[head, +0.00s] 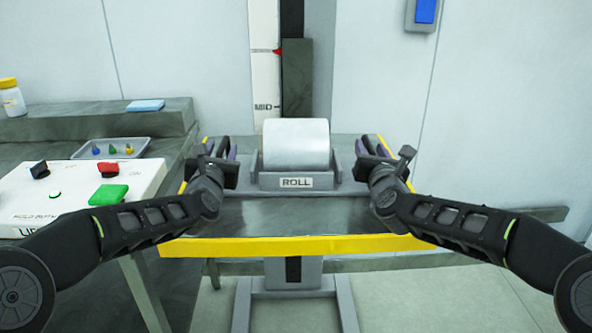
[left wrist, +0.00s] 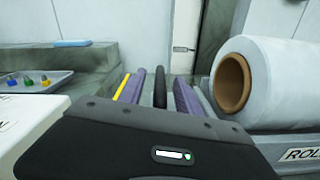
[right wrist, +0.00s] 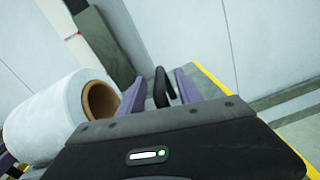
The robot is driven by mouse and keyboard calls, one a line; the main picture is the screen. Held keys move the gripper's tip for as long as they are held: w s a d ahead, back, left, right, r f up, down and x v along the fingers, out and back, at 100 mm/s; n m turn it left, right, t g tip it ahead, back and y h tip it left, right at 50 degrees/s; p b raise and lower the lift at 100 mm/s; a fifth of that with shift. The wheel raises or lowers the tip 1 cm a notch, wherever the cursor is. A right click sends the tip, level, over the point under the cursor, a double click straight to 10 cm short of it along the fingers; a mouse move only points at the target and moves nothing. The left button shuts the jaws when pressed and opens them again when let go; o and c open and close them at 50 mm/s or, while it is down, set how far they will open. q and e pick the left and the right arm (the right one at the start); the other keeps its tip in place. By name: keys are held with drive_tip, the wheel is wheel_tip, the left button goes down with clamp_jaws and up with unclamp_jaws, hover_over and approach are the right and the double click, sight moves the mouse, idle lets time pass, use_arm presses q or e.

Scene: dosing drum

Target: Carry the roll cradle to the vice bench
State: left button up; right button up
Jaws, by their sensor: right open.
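The roll cradle (head: 263,181) is a grey holder with a "ROLL" label, and a white roll (head: 296,143) lies in it. It stands on a grey platform with yellow edges (head: 290,246). My left gripper (head: 220,149) is at the cradle's left side, its purple fingers apart with a black bar (left wrist: 160,88) between them. My right gripper (head: 370,148) is at the right side, fingers also apart around a black bar (right wrist: 161,88). Gaps show beside both bars. I cannot identify a vice bench in these views.
A white control box (head: 75,205) with green, red and black controls is at the left. A tray of small coloured pieces (head: 130,154) and a grey ledge (head: 90,126) are behind it. An upright scale (head: 264,75) with a red pointer stands behind the roll. Floor shows at front right.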

use_arm(q)
drive_tip(key=shift+w, duration=1)
use_arm(e)
drive_tip(key=shift+w, duration=1)
use_arm(q)
clamp_jaws()
use_arm(e)
clamp_jaws()
use_arm(q)
drive_tip(key=shift+r, duration=0.1)
